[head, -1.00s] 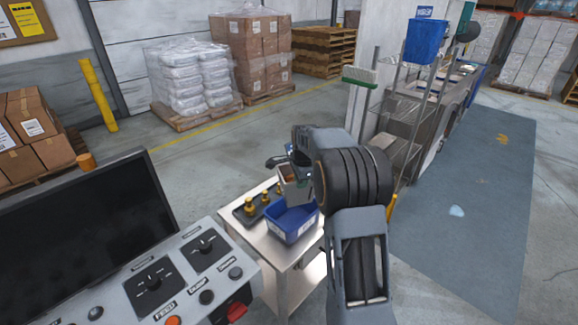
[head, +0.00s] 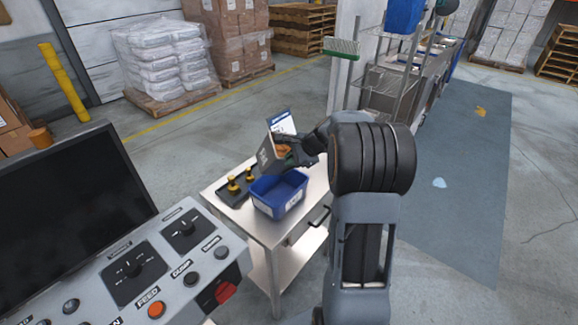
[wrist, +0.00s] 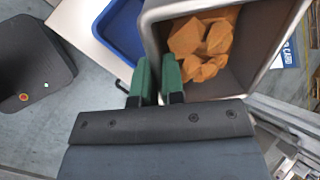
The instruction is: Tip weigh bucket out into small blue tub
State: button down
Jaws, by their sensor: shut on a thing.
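The weigh bucket (head: 266,157) is a grey metal box with orange pieces in it. In the head view it is tilted, just above and behind the small blue tub. My gripper (head: 292,153) is shut on the bucket; the exact contact is partly hidden there. In the wrist view my gripper's green pads (wrist: 158,80) pinch at the near side of the bucket (wrist: 268,82), and the orange pieces (wrist: 203,45) lie inside it. The small blue tub (head: 264,198) stands on the steel table, and its corner shows in the wrist view (wrist: 122,28). The tub's inside is empty where visible.
The steel table (head: 290,235) also bears a dark tray with brass weights (head: 238,183) left of the tub. A blue and white card (head: 282,121) stands behind the bucket. A control panel (head: 150,270) with a monitor is at near left. A wire rack (head: 385,90) stands behind.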

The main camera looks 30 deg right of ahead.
notch_tip(320, 180, down, 7)
jog(key=t+y+b, duration=0.3)
jog(key=b, duration=1)
jog(key=t+y+b, duration=0.3)
jog(key=t+b, duration=0.1)
jog(key=b, duration=0.9)
jog(key=shift+s+d+r+m+t+y, duration=0.1)
jog(key=shift+s+r+m+t+y, duration=0.05)
jog(key=shift+m+t+y, duration=0.2)
jog(key=b, duration=0.1)
jog(key=t+y+b, duration=0.1)
jog(key=b, duration=0.1)
jog(key=shift+w+a+f, duration=0.2)
jog(key=shift+f, duration=0.15)
jog(key=shift+t+y+b, duration=0.35)
jog(key=shift+b, duration=0.25)
jog(key=shift+w, duration=0.1)
jog(key=shift+a, duration=0.15)
